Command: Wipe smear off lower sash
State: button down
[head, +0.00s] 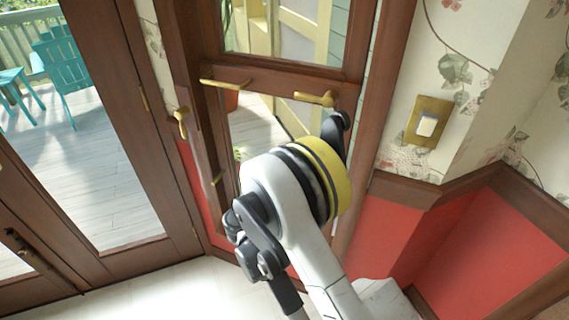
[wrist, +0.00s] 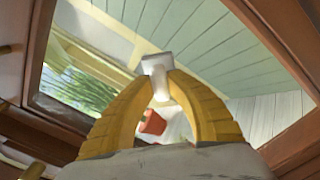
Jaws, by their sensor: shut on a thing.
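My gripper (wrist: 160,78) shows in the wrist view as two yellow ribbed fingers closed on a small pale grey-white thing (wrist: 157,64), perhaps a wiping pad or cloth. It is held at the fingertips in front of window glass. In the head view my arm hides the fingers and the held thing. The lower sash (head: 275,79) has a brown wooden frame with brass handles, and its glass (head: 256,122) is partly covered by my arm. No smear can be made out clearly. A whitish patch between the fingers in the wrist view may be glass or background. Contact with the glass cannot be told.
A brown glazed door (head: 124,110) stands at the left, with a deck and teal chairs (head: 66,62) outside. A brass switch plate (head: 429,122) is on the floral wall at right, above red panelling (head: 490,245). An orange pot (wrist: 152,122) shows beyond the glass.

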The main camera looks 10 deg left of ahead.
jog(key=shift+w+a, duration=0.35)
jog(key=shift+a, duration=1.1)
jog(key=shift+w+a, duration=0.35)
jog(key=shift+a, duration=1.05)
jog(key=shift+w+a, duration=0.35)
jog(key=shift+a, duration=1.1)
jog(key=shift+s, duration=0.1)
jog(key=shift+v, duration=2.9)
jog(key=v, duration=0.3)
